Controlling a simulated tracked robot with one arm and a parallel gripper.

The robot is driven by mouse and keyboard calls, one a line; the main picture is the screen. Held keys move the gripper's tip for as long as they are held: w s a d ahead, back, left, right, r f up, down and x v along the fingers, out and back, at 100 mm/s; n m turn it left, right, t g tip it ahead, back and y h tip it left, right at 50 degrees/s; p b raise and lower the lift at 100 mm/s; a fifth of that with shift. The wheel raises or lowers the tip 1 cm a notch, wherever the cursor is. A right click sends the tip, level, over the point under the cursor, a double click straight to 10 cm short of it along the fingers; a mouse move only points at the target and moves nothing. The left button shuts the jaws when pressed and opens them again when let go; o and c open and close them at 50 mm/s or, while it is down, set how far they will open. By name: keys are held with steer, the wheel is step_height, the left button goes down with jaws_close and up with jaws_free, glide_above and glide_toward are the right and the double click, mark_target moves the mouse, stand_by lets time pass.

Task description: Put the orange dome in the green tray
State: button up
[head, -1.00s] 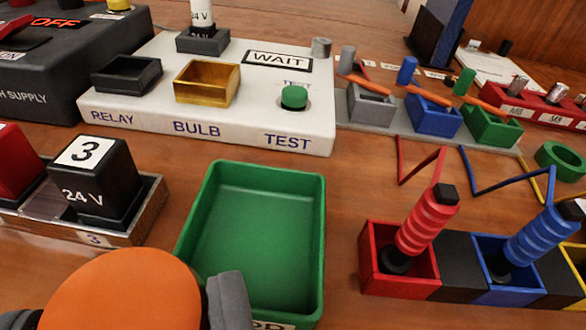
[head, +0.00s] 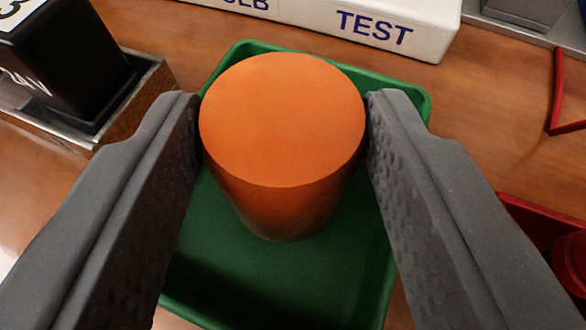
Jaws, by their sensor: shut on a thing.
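The orange dome (head: 282,125) has a flat round face turned up toward the camera and a body that narrows below. My gripper (head: 284,118) is shut on it, with one grey finger pressed to its left side and one to its right. The dome is over the green tray (head: 290,285), within its outline in the head view. The tray's floor and rim show around and below it. The dome's underside is hidden, so I cannot tell whether it touches the tray floor.
A black block (head: 62,62) stands in a metal-edged holder at the upper left. A white panel marked TEST (head: 400,25) lies beyond the tray. A red box (head: 540,222) is at the right, partly cut off. Bare wooden table (head: 490,120) shows between them.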

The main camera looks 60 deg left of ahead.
steer(key=o, duration=1)
steer(key=p+v, duration=0.2)
steer(key=v, duration=1)
steer(key=s+a+r+m+t+h, duration=0.1)
steer(key=a+r+m+t+h, duration=0.15)
steer(key=r, duration=0.95)
steer(key=a+r+m+t+h, duration=0.1)
steer(key=a+r+m+h, duration=0.2)
steer(key=r, duration=0.9)
steer(key=s+a+r+m+t+h, duration=0.1)
steer(key=r+m+t+h, duration=0.3)
steer(key=r, duration=0.7)
steer(key=s+a+r, duration=0.1)
steer(key=s+r, duration=0.1)
steer(key=r, duration=0.2)
steer(key=s+a+r+m+h, duration=0.1)
steer(key=s+r, duration=0.1)
steer(key=r, duration=0.2)
steer(key=s+a+r+m+t+h, duration=0.1)
steer(key=s+r, duration=0.1)
steer(key=r, duration=0.2)
steer(key=shift+s+a+r, duration=0.2)
steer(key=shift+a+r, duration=0.15)
steer(key=shift+a, duration=0.05)
